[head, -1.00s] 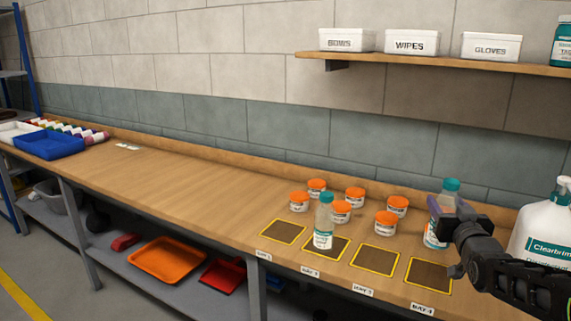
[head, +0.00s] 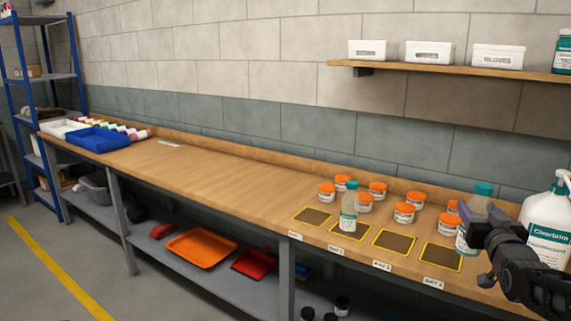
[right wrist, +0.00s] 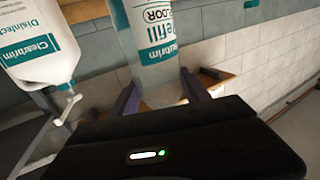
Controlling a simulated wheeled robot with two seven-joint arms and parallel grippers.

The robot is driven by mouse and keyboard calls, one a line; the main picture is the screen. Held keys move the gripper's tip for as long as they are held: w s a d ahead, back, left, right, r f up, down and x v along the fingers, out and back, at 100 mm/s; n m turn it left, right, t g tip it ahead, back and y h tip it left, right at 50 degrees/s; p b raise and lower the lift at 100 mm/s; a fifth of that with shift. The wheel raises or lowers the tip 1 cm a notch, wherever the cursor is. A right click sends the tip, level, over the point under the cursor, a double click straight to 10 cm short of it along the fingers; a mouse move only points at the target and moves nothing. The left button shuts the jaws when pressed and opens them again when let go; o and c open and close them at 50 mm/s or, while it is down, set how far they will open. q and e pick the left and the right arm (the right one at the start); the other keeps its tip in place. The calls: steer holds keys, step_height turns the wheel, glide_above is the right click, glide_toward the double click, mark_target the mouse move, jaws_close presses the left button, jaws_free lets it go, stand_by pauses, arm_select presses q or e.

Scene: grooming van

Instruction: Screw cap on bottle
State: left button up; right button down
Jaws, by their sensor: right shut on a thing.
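My right gripper (head: 484,226) is shut around a clear bottle (head: 462,240) with a white and teal label. A teal cap (head: 483,189) shows at the top of this bottle in the head view. A second teal-capped bottle (head: 348,212) stands upright on the second yellow-edged mat from the left. I cannot tell how tightly either cap sits. My left gripper is not in view.
Several orange-lidded jars (head: 404,213) stand behind the mats. A large white Clearbrim pump bottle (head: 546,226) stands close to my right gripper and also shows in the right wrist view (right wrist: 38,45). The fourth mat (head: 440,257) is bare.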

steer(key=s+a+f+n+y+p, duration=0.1)
steer(key=a+f+y, duration=0.1)
steer(key=a+f, duration=0.9)
steer(key=s+a+f+n+y+p, duration=0.1)
steer(key=a+f+n+y, duration=0.1)
steer(key=a+f, duration=1)
steer(key=a, duration=0.5)
steer(key=shift+s+a+f+y, duration=0.15)
steer(key=shift+a+f+y, duration=0.15)
steer(key=shift+y, duration=0.1)
steer(key=s+a+f+n+g+y, duration=0.2)
steer(key=s+a+f+n+y, duration=0.1)
steer(key=a, duration=0.4)
steer(key=s+a+f+n+g+y, duration=0.1)
steer(key=s+a+f+n+y, duration=0.2)
steer(key=s+a+n+y, duration=0.2)
steer(key=s+a+y, duration=0.2)
steer(key=a+y, duration=0.1)
steer(key=shift+s+a+f+g+y, duration=0.2)
steer(key=shift+s+f+g+y, duration=0.1)
steer(key=shift+f+g, duration=0.1)
